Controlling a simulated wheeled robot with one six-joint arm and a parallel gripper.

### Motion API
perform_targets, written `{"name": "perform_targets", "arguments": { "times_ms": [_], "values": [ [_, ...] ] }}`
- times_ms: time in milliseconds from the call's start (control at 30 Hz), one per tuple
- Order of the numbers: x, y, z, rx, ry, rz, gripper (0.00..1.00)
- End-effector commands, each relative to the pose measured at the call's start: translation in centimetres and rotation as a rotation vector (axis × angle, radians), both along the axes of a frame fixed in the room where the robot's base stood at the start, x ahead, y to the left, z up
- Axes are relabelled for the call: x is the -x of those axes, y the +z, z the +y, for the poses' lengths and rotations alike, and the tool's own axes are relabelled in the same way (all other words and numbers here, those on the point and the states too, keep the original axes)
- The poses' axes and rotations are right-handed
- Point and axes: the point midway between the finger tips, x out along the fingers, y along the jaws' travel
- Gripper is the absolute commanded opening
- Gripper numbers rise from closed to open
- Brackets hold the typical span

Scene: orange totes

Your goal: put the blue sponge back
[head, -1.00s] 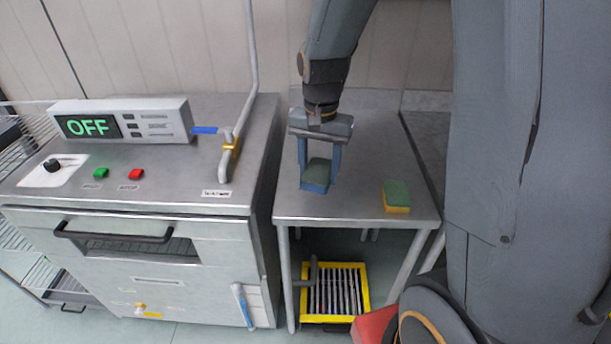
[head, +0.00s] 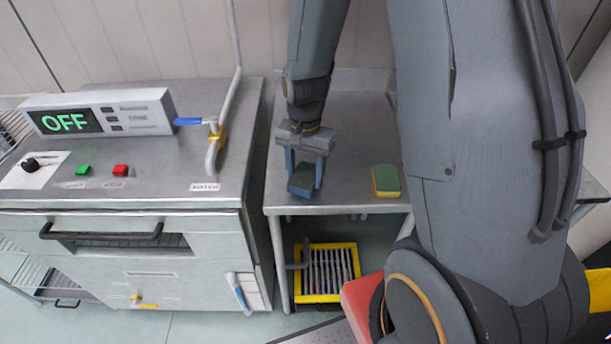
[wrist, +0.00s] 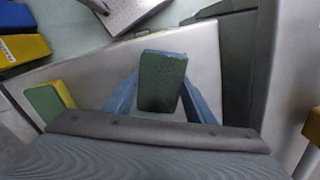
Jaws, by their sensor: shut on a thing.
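The blue sponge (head: 301,181), with a dark green scouring top, is between the blue fingers of my gripper (head: 304,182). My gripper is shut on it. In the wrist view the sponge's green face (wrist: 161,82) shows upright between the fingers. It appears over the steel side table (head: 345,130), near its front edge; whether it touches the top I cannot tell. A second sponge, yellow with a green top (head: 386,181), lies on the same table to the right of my gripper, apart from it.
A yellow-rimmed grate (head: 318,298) lies beneath the table. The table's back part is clear.

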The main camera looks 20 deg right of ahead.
Motion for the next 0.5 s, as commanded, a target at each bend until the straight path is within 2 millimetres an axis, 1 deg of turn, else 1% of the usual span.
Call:
{"name": "perform_targets", "arguments": {
  "times_ms": [33,133,500],
  "values": [
    [0.11,-0.49,0.00,0.000,0.000,0.003,0.25],
    [0.06,-1.12,0.00,0.000,0.000,0.001,0.25],
    [0.02,-1.47,0.01,0.000,0.000,0.000,0.25]
  ]
}}
